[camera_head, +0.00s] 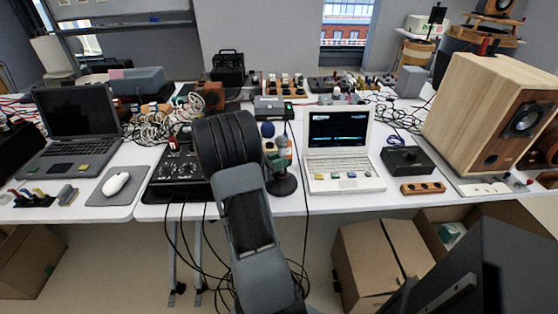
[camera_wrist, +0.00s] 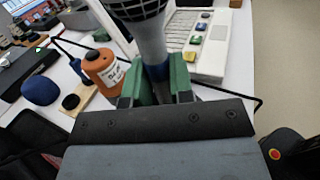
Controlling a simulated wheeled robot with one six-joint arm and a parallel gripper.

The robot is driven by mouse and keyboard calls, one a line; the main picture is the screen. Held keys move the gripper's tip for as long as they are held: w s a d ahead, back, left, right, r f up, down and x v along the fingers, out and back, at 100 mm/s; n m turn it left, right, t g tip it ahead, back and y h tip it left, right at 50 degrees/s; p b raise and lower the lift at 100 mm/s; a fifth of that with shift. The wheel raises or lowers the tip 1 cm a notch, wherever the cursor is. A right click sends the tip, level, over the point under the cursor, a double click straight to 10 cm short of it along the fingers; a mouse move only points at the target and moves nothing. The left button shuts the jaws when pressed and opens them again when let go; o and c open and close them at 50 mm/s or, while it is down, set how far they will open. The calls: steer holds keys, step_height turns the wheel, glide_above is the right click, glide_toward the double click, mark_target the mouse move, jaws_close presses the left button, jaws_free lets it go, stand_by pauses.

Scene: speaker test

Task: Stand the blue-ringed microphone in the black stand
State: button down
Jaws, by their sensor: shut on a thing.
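My gripper (camera_wrist: 160,88) has green fingers and is shut on the blue-ringed microphone (camera_wrist: 151,45). The microphone's dark mesh head is at the top of the wrist view, and its blue ring shows close to the fingers. In the head view the gripper is partly hidden by my arm, near the front edge of the table. The black stand (camera_head: 284,185) shows its round base there, just below the gripper. I cannot tell whether the microphone's lower end touches the stand. The stand is not clearly visible in the wrist view.
A white laptop (camera_head: 341,150) stands close on the right, and a black mixer (camera_head: 178,176) on the left. An orange labelled bottle (camera_wrist: 104,70) and a blue foam ball (camera_wrist: 39,90) are near the gripper. Cables hang over the table's front edge.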

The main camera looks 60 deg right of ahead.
stand_by(0.3)
steer(key=c, duration=0.9)
jaws_free()
steer(key=shift+f, duration=0.1)
steer(key=shift+a, duration=0.1)
